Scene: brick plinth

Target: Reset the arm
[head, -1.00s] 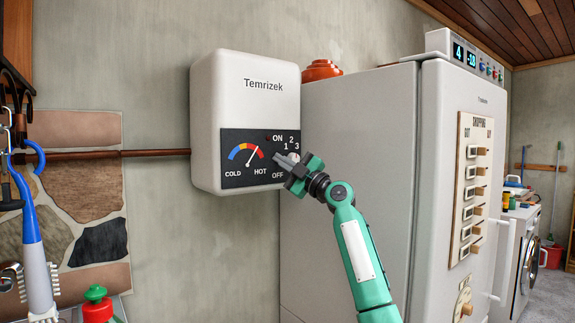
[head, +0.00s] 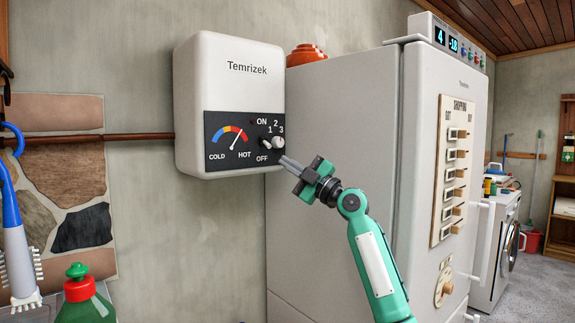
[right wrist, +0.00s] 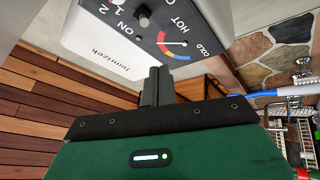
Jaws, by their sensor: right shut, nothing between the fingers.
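My right gripper (head: 286,163) is shut and empty in the head view, just right of and below the dark control panel of the white Temrizek heater box (head: 228,70). Its fingertips look clear of the panel's knobs (head: 279,143). The panel has a COLD-to-HOT gauge (head: 228,138) with its needle up toward the red part. In the right wrist view the closed fingers (right wrist: 157,86) show in front of the heater (right wrist: 105,45), which appears upside down, with a knob (right wrist: 143,14) at the top. My left gripper is not in view.
A tall white fridge (head: 340,150) stands right behind my right arm, with a wooden switch board (head: 450,170) on its front. A brown pipe (head: 100,138) runs left from the heater. A green-capped bottle (head: 82,295) and a blue brush (head: 12,215) are at lower left.

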